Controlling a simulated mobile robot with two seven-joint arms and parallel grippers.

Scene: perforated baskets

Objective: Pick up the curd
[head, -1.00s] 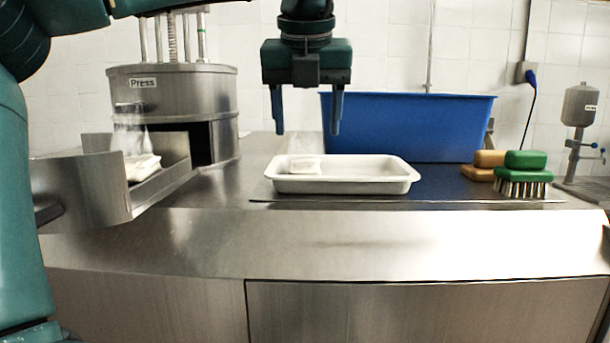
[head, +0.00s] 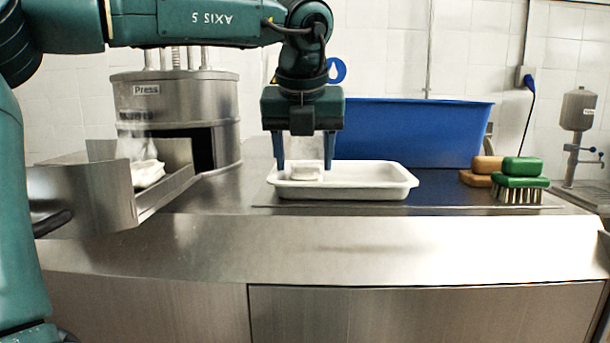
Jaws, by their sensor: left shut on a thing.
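The curd (head: 307,173) is a small white block at the left end of a shallow white tray (head: 372,190). My left gripper (head: 304,167) points straight down over that end of the tray. Its two blue fingers are on either side of the curd, and it is shut on the curd, low in the tray. Whether the curd still touches the tray floor is hard to tell. My right gripper is not in view.
A steel press (head: 180,105) stands at the left, with an open steel drawer (head: 85,200) holding a white cloth-like thing (head: 147,174). A blue bin (head: 420,130) is behind the tray. Green and brown brushes (head: 520,182) lie at the right. The front counter (head: 400,235) is clear.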

